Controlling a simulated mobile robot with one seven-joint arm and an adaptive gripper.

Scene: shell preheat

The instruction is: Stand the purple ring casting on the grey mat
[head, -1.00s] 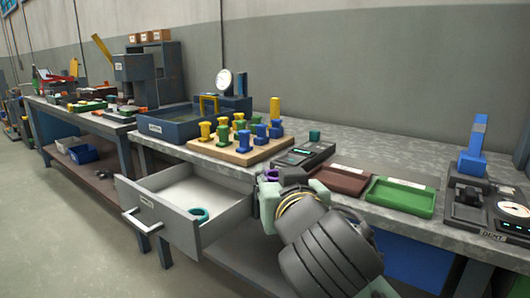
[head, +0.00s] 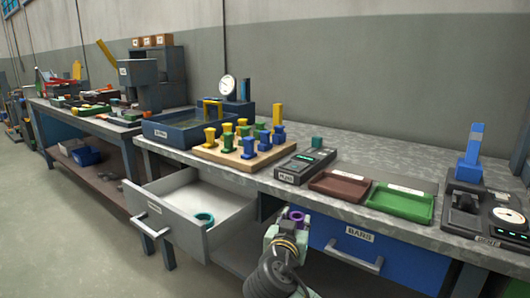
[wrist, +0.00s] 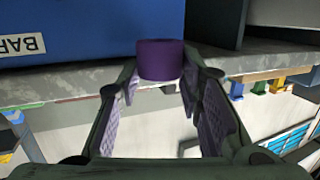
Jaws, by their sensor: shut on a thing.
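The purple ring casting (head: 297,215) is held in my gripper (head: 286,222), just in front of the bench's front edge and left of the blue drawer. In the wrist view the purple ring (wrist: 160,59) sits between the two fingertips (wrist: 160,80), which are shut on it. Its curved side faces the wrist camera, so its hole does not show there. In the head view the ring's opening faces partly up.
An open grey drawer (head: 160,233) holds a teal ring (head: 204,219). A blue drawer (head: 372,270) labelled BARS is closed. On the bench stand a brown tray (head: 338,186), a green tray (head: 399,204), a dark device (head: 300,170) and a wooden board (head: 232,157) with several castings.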

